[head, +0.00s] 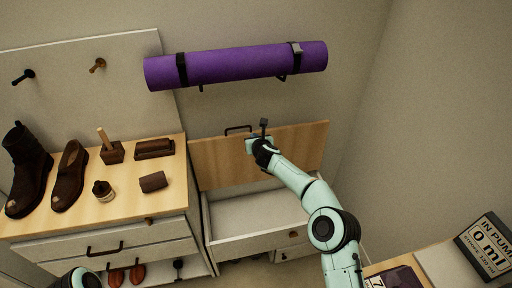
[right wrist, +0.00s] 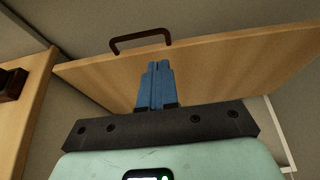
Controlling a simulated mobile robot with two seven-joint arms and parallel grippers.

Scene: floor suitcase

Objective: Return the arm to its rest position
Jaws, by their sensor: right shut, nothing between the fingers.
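My right arm reaches up from the lower right in the head view. Its gripper (head: 254,144) is in front of the upright wooden panel (head: 218,162) of an open drawer or bin. In the right wrist view its blue fingers (right wrist: 155,85) are together with nothing between them. The panel (right wrist: 215,65) is beyond the fingers, with its dark handle (right wrist: 140,40) just past the fingertips in the picture. I cannot tell the exact gap between them. My left gripper is not in view; only a piece of my left arm shows at the bottom left.
The open drawer's pale interior (head: 245,212) lies below my right forearm. A purple rolled mat (head: 235,65) hangs on the wall above.

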